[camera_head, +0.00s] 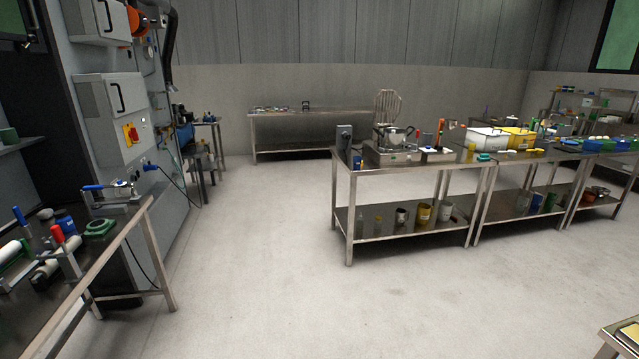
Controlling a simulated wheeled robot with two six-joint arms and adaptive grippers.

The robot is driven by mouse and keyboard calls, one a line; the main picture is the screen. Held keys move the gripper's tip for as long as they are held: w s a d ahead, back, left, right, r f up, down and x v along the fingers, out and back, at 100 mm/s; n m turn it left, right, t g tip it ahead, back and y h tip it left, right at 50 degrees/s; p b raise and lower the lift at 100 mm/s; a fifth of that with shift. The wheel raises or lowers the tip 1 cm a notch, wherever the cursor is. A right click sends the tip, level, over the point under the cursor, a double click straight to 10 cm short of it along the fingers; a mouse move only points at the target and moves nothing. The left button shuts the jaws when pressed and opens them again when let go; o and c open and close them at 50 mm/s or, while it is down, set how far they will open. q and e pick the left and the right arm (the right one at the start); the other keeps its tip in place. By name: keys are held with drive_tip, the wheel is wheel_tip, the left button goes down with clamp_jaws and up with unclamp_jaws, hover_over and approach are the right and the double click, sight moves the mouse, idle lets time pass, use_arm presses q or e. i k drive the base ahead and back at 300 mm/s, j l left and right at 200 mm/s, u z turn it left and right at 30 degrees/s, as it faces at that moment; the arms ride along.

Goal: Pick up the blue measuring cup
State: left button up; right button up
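I cannot make out for certain which thing is the blue measuring cup. A dark blue cup-like thing (65,223) stands on the left bench (122,232), near a green ring-shaped part (100,228). A small blue item (357,162) stands at the left end of the middle steel table (400,172). Another blue container (537,202) is on the lower shelf of the table to its right. All are too small to identify. Neither of my grippers shows in the head view.
A grey cabinet machine (112,110) stands behind the left bench. A low steel table (310,120) is against the back wall. A yellow bin (519,138) is on the right table. The floor (260,240) between the benches is clear. A table corner (618,338) shows at bottom right.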

sight(357, 160)
drive_tip(key=i+z, duration=0.1)
drive_tip(key=i, duration=0.65)
drive_tip(key=i+j, duration=0.15)
drive_tip(key=i, duration=0.6)
drive_tip(key=i+j+z, duration=0.15)
drive_tip(key=i, duration=0.6)
drive_tip(key=i+j+z, duration=0.15)
drive_tip(key=i+z, duration=0.3)
drive_tip(key=i+j+z, duration=0.25)
drive_tip(key=z, duration=0.15)
drive_tip(key=i+j+z, duration=0.7)
drive_tip(key=j+z, duration=0.15)
drive_tip(key=j, duration=0.1)
